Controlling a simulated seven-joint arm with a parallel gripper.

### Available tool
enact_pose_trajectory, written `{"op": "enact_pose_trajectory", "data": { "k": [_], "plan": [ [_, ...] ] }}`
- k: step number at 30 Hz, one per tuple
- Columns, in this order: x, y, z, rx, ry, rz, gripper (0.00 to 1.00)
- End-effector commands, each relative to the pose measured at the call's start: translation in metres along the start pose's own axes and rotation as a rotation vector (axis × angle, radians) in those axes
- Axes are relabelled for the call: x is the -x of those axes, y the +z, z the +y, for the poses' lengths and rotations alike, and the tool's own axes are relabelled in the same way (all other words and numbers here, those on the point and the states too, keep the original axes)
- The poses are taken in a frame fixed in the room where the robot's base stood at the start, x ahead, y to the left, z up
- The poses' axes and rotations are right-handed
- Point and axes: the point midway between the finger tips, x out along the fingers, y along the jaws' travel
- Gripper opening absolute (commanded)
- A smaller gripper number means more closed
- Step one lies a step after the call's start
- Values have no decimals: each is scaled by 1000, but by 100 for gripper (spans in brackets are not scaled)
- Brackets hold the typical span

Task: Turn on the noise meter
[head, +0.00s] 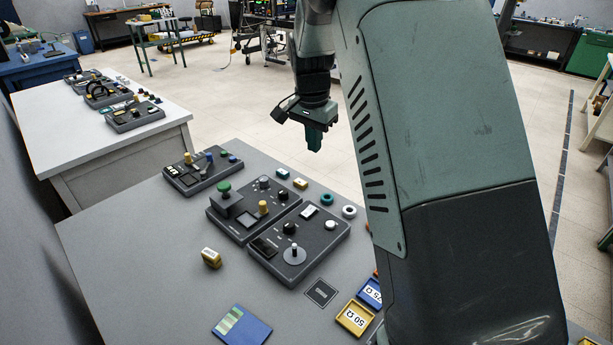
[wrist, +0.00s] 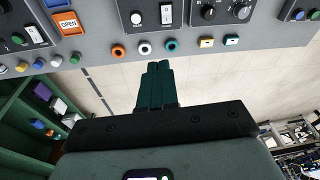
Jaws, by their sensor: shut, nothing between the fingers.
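No label reading noise meter is legible, so I cannot tell which device it is. The front dark control box (head: 310,262) has a small screen, a black knob, a silver joystick, a white rocker switch (head: 309,211) and a white round button. The rocker switch also shows at the top of the wrist view (wrist: 166,14), with the white button (wrist: 136,18) beside it. A second box (head: 231,229) with a green knob adjoins it. My gripper (head: 314,148) is shut and empty, raised beyond the table's far edge. Its fingers (wrist: 160,64) point toward the boxes in the wrist view.
Behind is a third panel (head: 203,180) with yellow and blue controls. Rings, including a white one (head: 349,211), and small blocks line the table edge. A yellow tray (head: 355,318), a blue card (head: 243,328) and a yellow block (head: 211,258) lie nearer. The table's left front is clear.

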Motion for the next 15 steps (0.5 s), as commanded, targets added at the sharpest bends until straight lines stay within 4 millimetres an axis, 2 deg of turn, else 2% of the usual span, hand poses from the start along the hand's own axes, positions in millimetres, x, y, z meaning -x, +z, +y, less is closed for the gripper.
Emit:
{"op": "enact_pose_trajectory", "data": {
  "k": [1, 6, 10, 15],
  "plan": [
    [-21, -1, -8, -16, 18, -5, 0],
    [-70, -3, -25, -74, 55, -5, 0],
    [-90, -2, -31, -97, 70, -4, 0],
    [-98, -2, -34, -106, 74, -3, 0]
  ]
}}
